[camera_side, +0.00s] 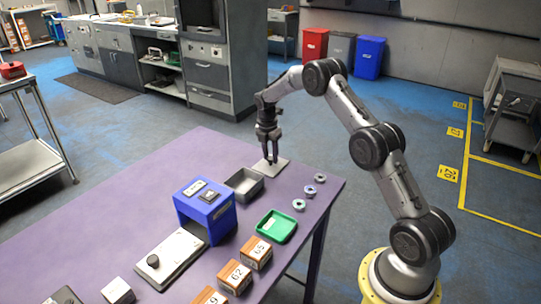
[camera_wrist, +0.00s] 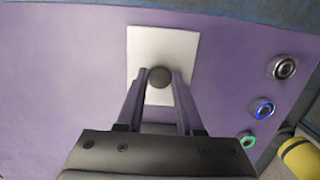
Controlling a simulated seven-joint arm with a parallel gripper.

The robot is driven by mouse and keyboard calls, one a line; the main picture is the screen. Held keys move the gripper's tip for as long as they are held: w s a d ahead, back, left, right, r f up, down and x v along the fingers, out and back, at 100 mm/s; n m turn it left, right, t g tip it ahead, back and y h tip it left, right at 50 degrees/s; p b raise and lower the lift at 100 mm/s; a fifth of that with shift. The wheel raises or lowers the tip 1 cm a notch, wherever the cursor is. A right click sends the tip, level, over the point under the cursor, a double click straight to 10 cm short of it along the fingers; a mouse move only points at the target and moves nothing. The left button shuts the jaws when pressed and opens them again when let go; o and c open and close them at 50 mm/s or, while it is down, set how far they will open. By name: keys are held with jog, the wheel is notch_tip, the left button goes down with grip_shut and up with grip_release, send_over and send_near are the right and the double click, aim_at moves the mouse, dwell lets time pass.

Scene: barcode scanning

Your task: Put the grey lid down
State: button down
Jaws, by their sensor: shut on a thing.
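The grey lid (camera_side: 267,177) is a flat plate at the far end of the purple table, just behind the open grey box (camera_side: 243,185). In the wrist view the lid (camera_wrist: 165,45) looks pale, with a dark round knob (camera_wrist: 160,77) on it. My gripper (camera_side: 271,159) points down over the lid. In the wrist view my gripper (camera_wrist: 159,80) has its two fingers on either side of the knob, shut on it. The lid looks flat and level, at or very close to the table top; I cannot tell whether it touches.
A blue scanner (camera_side: 205,210) stands left of a green tray (camera_side: 276,227). A pale plate with a dark knob (camera_side: 170,259) lies nearer. Numbered boxes (camera_side: 256,253) stand along the front. The table left of the lid is clear.

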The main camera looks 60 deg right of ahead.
aim_at(268, 167)
jog(key=shift+f, duration=0.1)
jog(key=c, duration=0.5)
grip_release()
jog(key=shift+c, duration=0.2)
notch_tip(268, 167, up, 12)
jog(key=a, duration=0.1)
jog(key=s+a+r+m+t, duration=0.2)
jog(key=s+a+r+m, duration=0.35)
jog(key=a+r, duration=0.5)
jog(key=s+a+r+m+t, duration=0.1)
jog(key=s+a+r+m, duration=0.25)
jog(key=s+a, duration=0.45)
jog(key=s+a+r+m+t, duration=0.1)
jog(key=s+a+r+m, duration=0.25)
jog(key=s, duration=0.75)
jog(key=s+a+f+m, duration=0.2)
jog(key=s, duration=0.3)
jog(key=s+a+f+m+t+y, duration=0.1)
jog(key=s+f+m, duration=0.2)
jog(key=s, duration=0.2)
jog(key=shift+a+f+t, duration=0.2)
jog(key=shift+a+t, duration=0.1)
jog(key=shift+a, duration=0.1)
